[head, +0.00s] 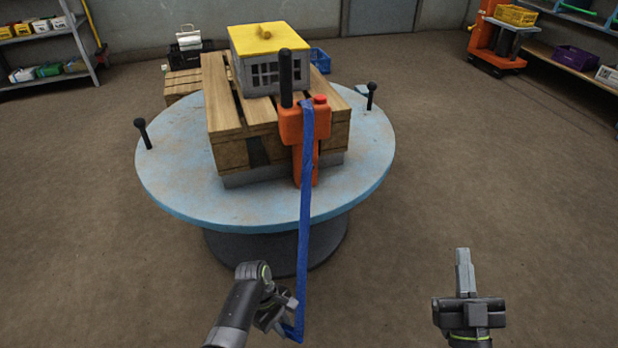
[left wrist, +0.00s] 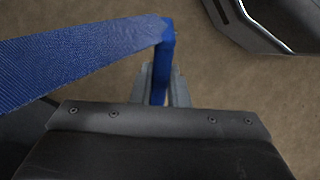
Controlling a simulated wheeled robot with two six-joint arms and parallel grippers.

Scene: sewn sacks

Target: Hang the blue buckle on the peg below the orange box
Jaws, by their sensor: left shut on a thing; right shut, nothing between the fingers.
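The orange box (head: 290,125) is fixed at the front corner of the wooden pallet load. A blue strap (head: 304,220) runs from its top down to my left gripper (head: 290,322). The strap also crosses the left wrist view (left wrist: 80,58) from the left. At its end the blue buckle (left wrist: 160,80) shows as a narrow blue piece between the left fingers, which are shut on it, well in front of the table. My right gripper (head: 463,268) is shut and empty, off to the right. I cannot make out a peg below the orange box; the strap covers part of that area.
The pallet load (head: 225,105) stands on a round blue table (head: 180,185) with a grey and yellow crate (head: 262,65) on top. Black posts (head: 142,132) and (head: 371,95) rise from the table's rim. The floor between the table and my grippers is clear.

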